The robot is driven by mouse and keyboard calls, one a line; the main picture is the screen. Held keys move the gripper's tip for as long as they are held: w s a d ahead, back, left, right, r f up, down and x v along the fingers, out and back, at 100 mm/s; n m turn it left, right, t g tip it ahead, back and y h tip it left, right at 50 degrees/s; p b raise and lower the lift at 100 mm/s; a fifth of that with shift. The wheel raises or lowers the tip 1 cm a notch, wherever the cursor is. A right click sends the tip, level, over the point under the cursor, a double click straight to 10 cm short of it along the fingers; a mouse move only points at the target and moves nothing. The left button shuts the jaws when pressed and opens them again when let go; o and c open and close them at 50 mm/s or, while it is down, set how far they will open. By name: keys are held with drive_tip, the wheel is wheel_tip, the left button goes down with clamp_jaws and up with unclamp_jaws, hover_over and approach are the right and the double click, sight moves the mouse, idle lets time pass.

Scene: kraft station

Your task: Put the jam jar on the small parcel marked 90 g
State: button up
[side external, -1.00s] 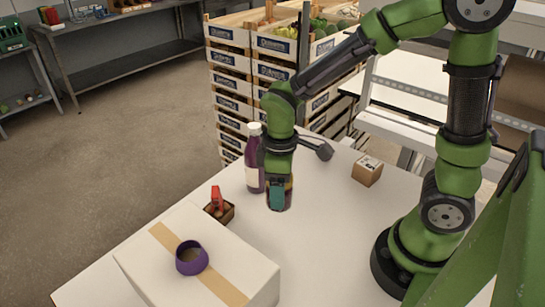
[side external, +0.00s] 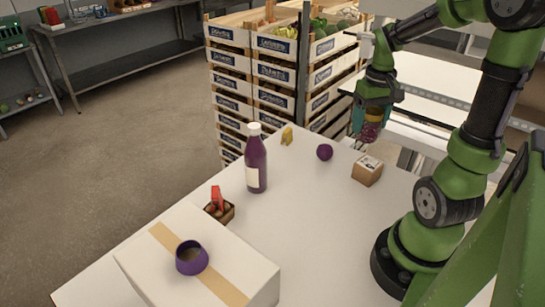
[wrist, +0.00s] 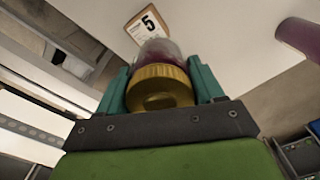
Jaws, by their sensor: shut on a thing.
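My gripper (side external: 371,116) is shut on the jam jar (side external: 370,132) and holds it in the air, tilted, above and behind the table's far right part. In the wrist view the jar's gold lid (wrist: 160,86) and dark body sit between the two teal fingers. The small parcel (side external: 367,171) is a brown cardboard cube with a white label on top. It stands on the table below the jar, with a clear gap between them. The label's writing is too small to read in the side view.
A purple bottle (side external: 256,163), purple ball (side external: 325,152) and yellow item (side external: 287,136) stand left of the parcel. A small brown box (side external: 219,213) with a red item and a large taped box (side external: 150,266) bearing a purple bowl (side external: 191,258) are nearer. Stacked crates (side external: 284,73) rise behind.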

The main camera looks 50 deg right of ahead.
drive_tip(key=shift+s+d+r+m, duration=0.2)
drive_tip(key=shift+s+d+m, duration=0.3)
drive_tip(key=shift+s+d, duration=0.2)
drive_tip(key=shift+s+m, duration=0.4)
hover_over(369, 163)
drive_tip(key=shift+f, duration=4)
drive_tip(key=shift+f, duration=0.15)
drive_tip(key=o, duration=1.3)
